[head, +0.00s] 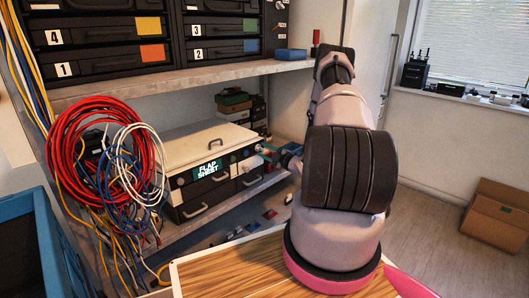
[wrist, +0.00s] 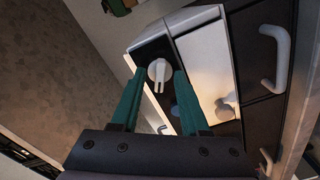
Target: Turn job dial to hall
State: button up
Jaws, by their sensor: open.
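A white-topped cabinet (head: 205,142) stands on the middle shelf, with a lit display (head: 208,170) that seems to read "FLAP SHEET" on its dark front. Small knobs sit beside the display. In the wrist view a pale round dial (wrist: 159,70) with a raised bar sits on a dark panel. My gripper (wrist: 159,76) is open, its green fingertips spread to either side of this dial; I cannot tell whether they touch it. In the head view my gripper (head: 270,153) is small at the cabinet's right end, and the dial there is hidden. Labels around the dial are not readable.
Coiled red and white cables (head: 100,150) hang left of the cabinet. Numbered drawers (head: 110,45) fill the shelf above. A wooden board (head: 225,275) lies in front, below my arm. Pale drawer handles (wrist: 277,58) stick out at the right in the wrist view.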

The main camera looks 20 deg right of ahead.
grip_shut()
jog(key=shift+m, duration=0.3)
jog(key=m, duration=0.2)
jog(key=shift+m, duration=2.5)
jog(key=shift+f, duration=0.1)
grip_release()
